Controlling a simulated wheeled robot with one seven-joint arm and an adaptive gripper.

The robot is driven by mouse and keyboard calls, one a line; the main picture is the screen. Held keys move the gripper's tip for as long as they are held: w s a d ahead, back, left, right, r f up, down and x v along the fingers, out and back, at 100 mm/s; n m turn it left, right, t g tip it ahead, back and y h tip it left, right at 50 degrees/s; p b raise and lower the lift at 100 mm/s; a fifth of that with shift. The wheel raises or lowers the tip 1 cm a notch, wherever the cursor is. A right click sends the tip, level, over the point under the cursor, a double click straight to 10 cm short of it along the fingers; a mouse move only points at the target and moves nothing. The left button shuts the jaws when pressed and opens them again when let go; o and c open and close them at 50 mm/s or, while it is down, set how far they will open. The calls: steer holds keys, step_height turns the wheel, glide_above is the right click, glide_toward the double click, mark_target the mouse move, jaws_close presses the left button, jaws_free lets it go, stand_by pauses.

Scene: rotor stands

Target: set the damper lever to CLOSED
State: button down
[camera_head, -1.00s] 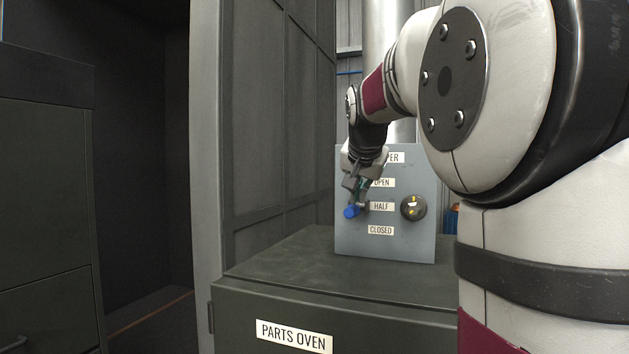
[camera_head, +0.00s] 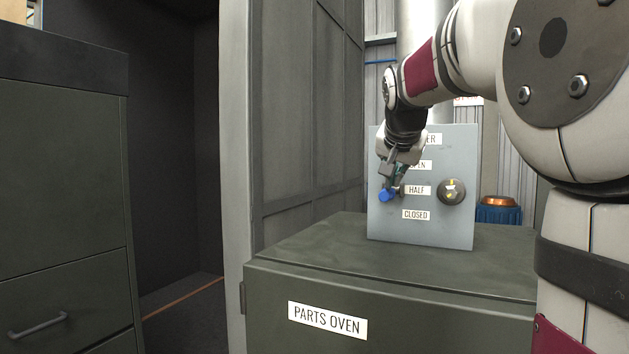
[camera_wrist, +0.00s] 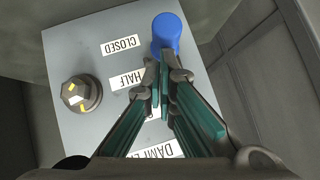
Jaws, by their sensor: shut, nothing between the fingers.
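The damper panel (camera_head: 440,228) is a grey upright plate with labels OPEN, HALF and CLOSED from top to bottom. The lever's blue knob (camera_head: 387,195) is at the panel's left side, about level with the HALF label (camera_head: 418,190) or slightly below it. In the wrist view the blue knob (camera_wrist: 167,32) lies just past my fingertips, beside the CLOSED label (camera_wrist: 121,46). My gripper (camera_head: 397,188) is shut and empty, with its tips at or very near the knob; I cannot tell whether they touch. The lever's shaft is mostly hidden behind the fingers.
A dark round knob with yellow marks (camera_head: 452,191) sits right of the labels. The panel stands on the parts oven (camera_head: 300,275). A tall grey cabinet wall (camera_head: 305,120) rises at left. A copper-coloured round thing on blue (camera_head: 499,202) is behind at right.

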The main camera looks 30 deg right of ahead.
mark_target(392, 194)
steer(key=shift+a+f+h+b, duration=0.1)
steer(key=shift+f+h+b, duration=0.3)
steer(key=shift+b, duration=0.8)
steer(key=f+b, duration=0.1)
steer(key=b, duration=0.3)
steer(key=f+t+h+b, duration=0.1)
steer(key=b, duration=0.3)
steer(key=shift+a+f+t, duration=0.15)
steer(key=shift+a+t, duration=0.05)
steer(key=shift+t, duration=0.1)
steer(key=f+t+h+b, duration=0.1)
steer(key=f+h+b, duration=0.1)
steer(key=b, duration=0.6)
steer(key=shift+s+n+b, duration=0.15)
steer(key=shift+n+b, duration=0.25)
steer(key=shift+t+h+b, duration=0.3)
steer(key=shift+b, duration=0.65)
